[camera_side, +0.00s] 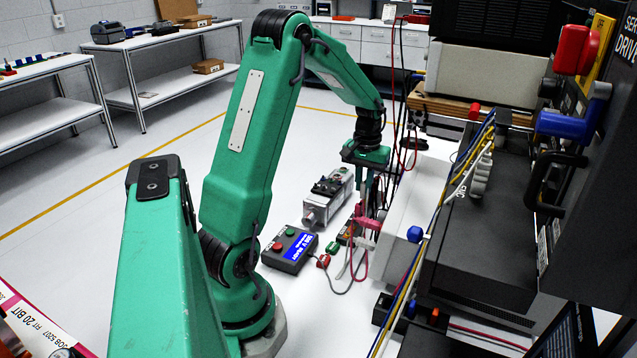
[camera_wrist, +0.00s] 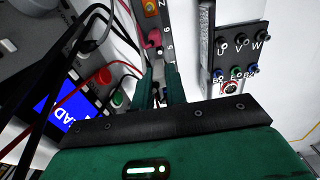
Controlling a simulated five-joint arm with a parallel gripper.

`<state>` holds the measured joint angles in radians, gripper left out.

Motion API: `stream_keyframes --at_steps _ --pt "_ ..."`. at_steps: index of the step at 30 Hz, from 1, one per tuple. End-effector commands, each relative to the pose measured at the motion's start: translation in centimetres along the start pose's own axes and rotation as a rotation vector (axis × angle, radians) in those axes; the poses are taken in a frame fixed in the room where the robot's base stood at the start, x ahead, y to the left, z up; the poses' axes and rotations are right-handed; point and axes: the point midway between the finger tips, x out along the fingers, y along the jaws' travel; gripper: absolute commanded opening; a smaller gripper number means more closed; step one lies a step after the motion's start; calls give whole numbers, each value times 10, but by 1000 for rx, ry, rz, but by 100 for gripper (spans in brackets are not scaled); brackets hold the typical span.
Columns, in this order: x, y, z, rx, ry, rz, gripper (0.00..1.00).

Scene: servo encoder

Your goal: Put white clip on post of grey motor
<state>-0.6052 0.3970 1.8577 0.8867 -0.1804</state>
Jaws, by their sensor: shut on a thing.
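My gripper (camera_wrist: 166,84) is shut, with a narrow pale thing between its green fingers. This fits the white clip, but it is mostly hidden. In the side view my gripper (camera_side: 364,196) points down, right of the grey motor (camera_side: 317,207). The motor stands on the floor-like white surface with dark fittings on top. In the wrist view a dark terminal plate (camera_wrist: 235,42), apparently the motor's, lies right of the fingers. It is marked U, V, W and has blue and green posts. The fingers are apart from these posts.
A pink-red clip (camera_wrist: 153,39) sits on a marked strip just beyond the fingers. A dark box with a blue screen (camera_side: 298,247) and buttons stands left of the gripper. Red, white and black leads cross nearby. A dark cabinet (camera_side: 480,240) stands at the right.

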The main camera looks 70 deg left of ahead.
Motion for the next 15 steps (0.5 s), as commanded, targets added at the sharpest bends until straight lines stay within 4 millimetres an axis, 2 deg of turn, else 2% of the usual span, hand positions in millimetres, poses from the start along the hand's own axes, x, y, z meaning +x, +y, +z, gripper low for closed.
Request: stream_keyframes --at_steps 11,15 --pt "-1 0 0 0 0 0 0" --pt "-6 -6 -4 -2 2 0 0"
